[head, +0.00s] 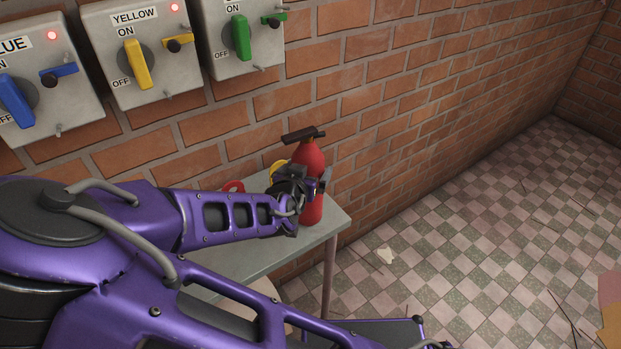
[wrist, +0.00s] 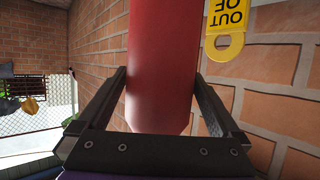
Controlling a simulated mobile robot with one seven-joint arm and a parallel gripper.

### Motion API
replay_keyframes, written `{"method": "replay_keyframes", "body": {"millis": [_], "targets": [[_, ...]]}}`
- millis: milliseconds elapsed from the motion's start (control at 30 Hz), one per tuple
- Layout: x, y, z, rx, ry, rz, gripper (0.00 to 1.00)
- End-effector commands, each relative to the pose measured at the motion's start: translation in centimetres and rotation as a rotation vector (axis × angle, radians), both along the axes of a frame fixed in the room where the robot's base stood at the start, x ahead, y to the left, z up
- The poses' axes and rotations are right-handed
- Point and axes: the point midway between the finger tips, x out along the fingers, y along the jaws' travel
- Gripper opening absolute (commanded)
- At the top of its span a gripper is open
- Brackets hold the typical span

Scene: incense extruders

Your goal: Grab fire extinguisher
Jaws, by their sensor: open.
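The red fire extinguisher (head: 310,156) stands upright on a small grey table (head: 331,222) against the brick wall, with a black handle on top. My gripper (head: 305,190) is at its body in the head view and hides part of it. In the wrist view the red cylinder (wrist: 160,70) fills the space between my two open fingers (wrist: 160,90), one on each side. Small gaps seem to show between fingers and cylinder; I cannot tell whether either touches.
A yellow tag (wrist: 227,28) hangs by the wall beside the extinguisher. A red item (head: 233,186) lies on the table, partly hidden by my arm. Blue, yellow (head: 138,64) and green (head: 241,38) switch boxes are on the wall above. The checkered floor (head: 450,230) at right is largely clear.

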Motion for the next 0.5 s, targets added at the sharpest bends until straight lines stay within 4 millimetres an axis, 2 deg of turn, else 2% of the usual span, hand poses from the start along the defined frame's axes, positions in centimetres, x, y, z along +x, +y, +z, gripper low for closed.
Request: {"method": "replay_keyframes", "body": {"millis": [233, 267, 500], "targets": [[-0.05, -0.01, -0.01, 0.000, 0.000, 0.000, 1.00], [-0.05, -0.01, -0.01, 0.000, 0.000, 0.000, 0.96], [-0.05, -0.02, -0.02, 0.000, 0.000, -0.001, 0.53]]}}
